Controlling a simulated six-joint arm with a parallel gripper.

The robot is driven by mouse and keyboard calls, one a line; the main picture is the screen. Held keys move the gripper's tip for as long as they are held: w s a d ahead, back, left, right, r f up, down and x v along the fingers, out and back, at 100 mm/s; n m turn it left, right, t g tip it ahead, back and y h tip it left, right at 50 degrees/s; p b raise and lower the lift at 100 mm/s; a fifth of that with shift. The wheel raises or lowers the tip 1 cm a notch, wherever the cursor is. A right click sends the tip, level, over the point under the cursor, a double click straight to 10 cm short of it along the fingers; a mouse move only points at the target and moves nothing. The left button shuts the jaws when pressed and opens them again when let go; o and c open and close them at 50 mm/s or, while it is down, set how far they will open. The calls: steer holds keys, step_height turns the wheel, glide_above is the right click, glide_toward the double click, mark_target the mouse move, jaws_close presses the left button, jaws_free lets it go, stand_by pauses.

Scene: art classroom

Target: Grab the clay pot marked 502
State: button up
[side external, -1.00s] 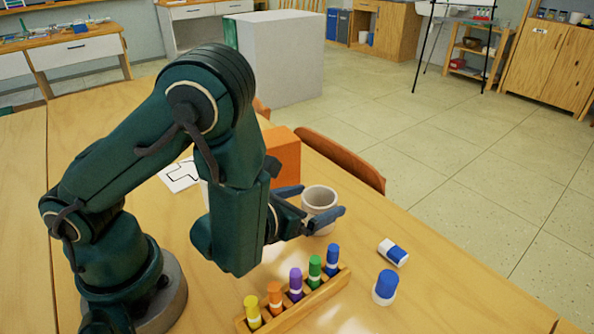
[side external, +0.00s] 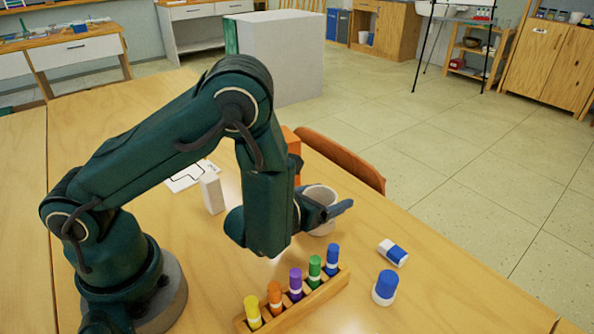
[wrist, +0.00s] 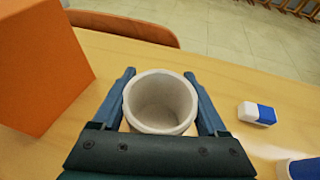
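The clay pot is a pale, round, empty cup standing upright on the table; it shows in the side view (side external: 319,195) and in the wrist view (wrist: 160,128). No number can be read on it in either view. My gripper (wrist: 160,74) is open, with one blue finger on each side of the pot. In the wrist view the fingers lie very close to its wall, and I cannot tell whether they touch it. In the side view my gripper (side external: 338,198) partly hides the pot, and the far finger is mostly hidden.
An orange box (wrist: 42,65) stands left of the pot. A wooden rack (side external: 308,304) holds several coloured markers in front.

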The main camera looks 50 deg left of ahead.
steer(key=c, duration=0.5)
steer(key=shift+c, duration=0.2)
steer(key=shift+r, duration=0.15)
